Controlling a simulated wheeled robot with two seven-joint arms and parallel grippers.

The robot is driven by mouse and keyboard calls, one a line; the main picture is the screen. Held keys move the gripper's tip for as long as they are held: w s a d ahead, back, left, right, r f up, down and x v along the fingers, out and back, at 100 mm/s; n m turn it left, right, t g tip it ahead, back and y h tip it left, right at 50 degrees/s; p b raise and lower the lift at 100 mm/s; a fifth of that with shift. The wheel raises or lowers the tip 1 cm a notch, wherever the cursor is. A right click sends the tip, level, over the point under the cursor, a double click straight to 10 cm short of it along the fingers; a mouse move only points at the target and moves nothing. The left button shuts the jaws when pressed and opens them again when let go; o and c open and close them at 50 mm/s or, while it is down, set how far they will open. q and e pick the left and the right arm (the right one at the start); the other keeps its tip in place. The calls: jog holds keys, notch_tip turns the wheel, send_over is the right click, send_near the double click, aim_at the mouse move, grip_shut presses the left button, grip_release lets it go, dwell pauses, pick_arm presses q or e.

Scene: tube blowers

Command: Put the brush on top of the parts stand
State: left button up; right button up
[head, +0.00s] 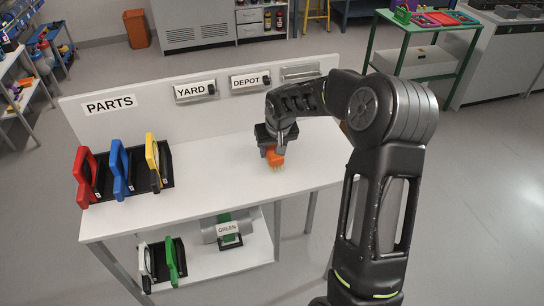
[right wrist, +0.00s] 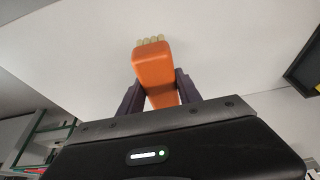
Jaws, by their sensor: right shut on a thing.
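The brush (head: 274,156) is orange with pale bristles. My right gripper (head: 271,147) is shut on it, over the right part of the white parts stand's top (head: 222,172). The bristles point down, close to the top; I cannot tell whether they touch it. In the right wrist view the orange brush (right wrist: 155,66) sits between the two dark fingers, bristle tips at its far end against the white surface. The stand's back panel carries a PARTS label (head: 109,104). My left gripper is not in view.
A black rack (head: 105,190) with red, blue and yellow framed items stands on the top's left. The lower shelf (head: 205,268) holds a green item and a grey blower labelled GREEN (head: 222,228). YARD and DEPOT labels mark the back panel. The top's middle is clear.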

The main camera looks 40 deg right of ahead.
jog(key=shift+s+f+p, duration=0.1)
jog(key=shift+f+p, duration=0.2)
jog(key=shift+f, duration=1.6)
jog(key=o, duration=1.3)
jog(key=b+v, duration=0.1)
jog(key=v, duration=1.1)
jog(key=shift+b, duration=0.35)
